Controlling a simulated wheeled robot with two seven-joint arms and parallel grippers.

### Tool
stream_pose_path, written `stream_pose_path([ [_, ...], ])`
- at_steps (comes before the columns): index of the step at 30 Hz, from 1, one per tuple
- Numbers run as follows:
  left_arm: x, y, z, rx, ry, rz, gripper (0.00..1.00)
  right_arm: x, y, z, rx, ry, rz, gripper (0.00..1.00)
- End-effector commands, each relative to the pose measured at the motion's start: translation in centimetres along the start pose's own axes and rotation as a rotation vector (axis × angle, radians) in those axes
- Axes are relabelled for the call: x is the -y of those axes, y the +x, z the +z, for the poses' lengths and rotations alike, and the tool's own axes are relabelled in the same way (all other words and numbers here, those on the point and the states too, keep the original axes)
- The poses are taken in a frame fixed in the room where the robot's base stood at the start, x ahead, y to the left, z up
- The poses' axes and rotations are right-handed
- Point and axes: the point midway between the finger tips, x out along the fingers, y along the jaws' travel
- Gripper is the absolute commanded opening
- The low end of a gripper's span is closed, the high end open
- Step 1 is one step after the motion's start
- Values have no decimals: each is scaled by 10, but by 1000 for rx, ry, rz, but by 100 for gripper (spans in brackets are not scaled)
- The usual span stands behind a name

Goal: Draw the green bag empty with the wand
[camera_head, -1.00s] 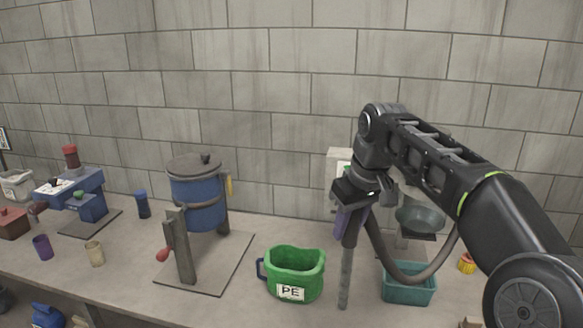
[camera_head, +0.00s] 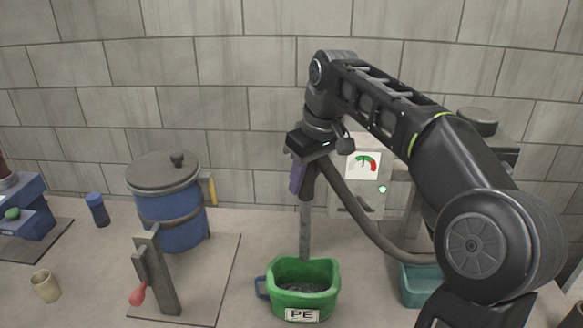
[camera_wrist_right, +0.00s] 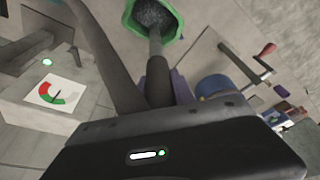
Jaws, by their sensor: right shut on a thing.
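The green bag (camera_head: 318,291), labelled PE, stands upright on the bench with its mouth open and dark grey grains (camera_head: 300,285) inside. It also shows in the right wrist view (camera_wrist_right: 131,20). My right gripper (camera_head: 307,160) is shut on the wand by its purple grip (camera_head: 297,176). The grey wand tube (camera_head: 305,228) hangs nearly upright, with its lower end at the bag's back rim. In the right wrist view the tube (camera_wrist_right: 155,45) points into the mouth; I cannot tell how deep its tip is. My left gripper is not in view.
A dark hose (camera_head: 358,215) runs from the wand to the right, in front of a box with a red-green gauge (camera_head: 362,164). A teal tub (camera_head: 414,286) stands right of the bag. A blue lidded drum (camera_head: 172,215) and a red-knobbed lever (camera_head: 138,294) stand left.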

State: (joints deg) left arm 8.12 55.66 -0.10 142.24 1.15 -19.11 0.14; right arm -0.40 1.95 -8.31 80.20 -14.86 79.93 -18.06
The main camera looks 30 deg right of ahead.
Motion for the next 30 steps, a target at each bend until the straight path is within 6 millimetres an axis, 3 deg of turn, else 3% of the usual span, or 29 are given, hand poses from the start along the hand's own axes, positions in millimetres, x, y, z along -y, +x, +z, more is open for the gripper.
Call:
stream_pose_path([
  [16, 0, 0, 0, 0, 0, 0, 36, 0, 10, 3, 1, 0, 0, 0],
  [20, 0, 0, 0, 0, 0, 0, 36, 0, 22, 6, 2, 0, 0, 0],
  [30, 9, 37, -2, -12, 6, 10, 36, 0, 70, 19, -1, 0, 0, 0],
])
